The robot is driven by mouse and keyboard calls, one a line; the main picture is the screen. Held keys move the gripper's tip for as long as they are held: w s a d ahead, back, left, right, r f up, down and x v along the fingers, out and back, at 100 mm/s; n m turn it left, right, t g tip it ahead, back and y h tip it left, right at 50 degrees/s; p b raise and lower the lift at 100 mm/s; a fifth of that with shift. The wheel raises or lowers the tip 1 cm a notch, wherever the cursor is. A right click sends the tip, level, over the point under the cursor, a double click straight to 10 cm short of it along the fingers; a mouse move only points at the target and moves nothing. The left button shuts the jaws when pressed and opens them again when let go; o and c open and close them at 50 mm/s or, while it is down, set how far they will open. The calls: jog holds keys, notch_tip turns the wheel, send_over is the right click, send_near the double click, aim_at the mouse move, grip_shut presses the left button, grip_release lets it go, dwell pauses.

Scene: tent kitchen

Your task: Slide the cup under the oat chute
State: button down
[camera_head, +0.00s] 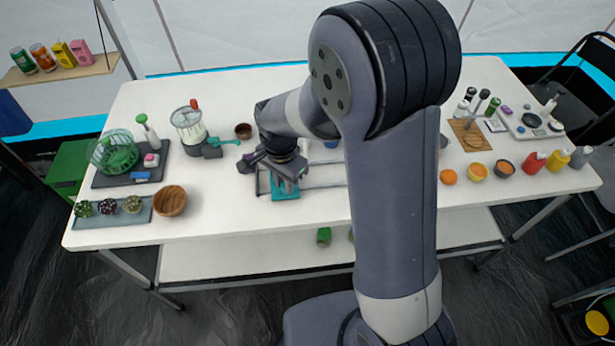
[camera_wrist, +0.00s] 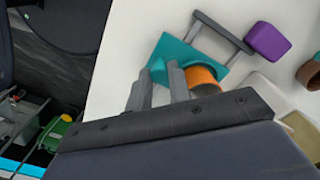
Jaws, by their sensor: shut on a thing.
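The cup (camera_wrist: 205,76) shows in the wrist view as a round orange-banded body with teal beside it, standing at a teal plate (camera_wrist: 188,56). My gripper (camera_wrist: 160,76) is shut on a teal part at the cup's side; the right finger covers part of the cup. In the head view my gripper (camera_head: 285,170) is low over the teal plate (camera_head: 286,189) and hides the cup. A clear canister with a red knob (camera_head: 189,124) and a teal lever stands at the back left of my gripper. I cannot tell for sure which part is the oat chute.
A grey frame (camera_head: 263,182) stands beside the plate. A purple block (camera_wrist: 268,41) and a small brown bowl (camera_head: 243,131) are close by. A wooden bowl (camera_head: 170,201) and a dark tray (camera_head: 115,180) are on the left. The table's front edge near my gripper is clear.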

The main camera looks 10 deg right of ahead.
aim_at(273, 195)
jog(key=shift+a, duration=1.4)
jog(key=c, duration=1.3)
grip_release()
jog(key=shift+a, duration=0.1)
notch_tip(273, 195, up, 11)
jog(key=shift+f, duration=0.15)
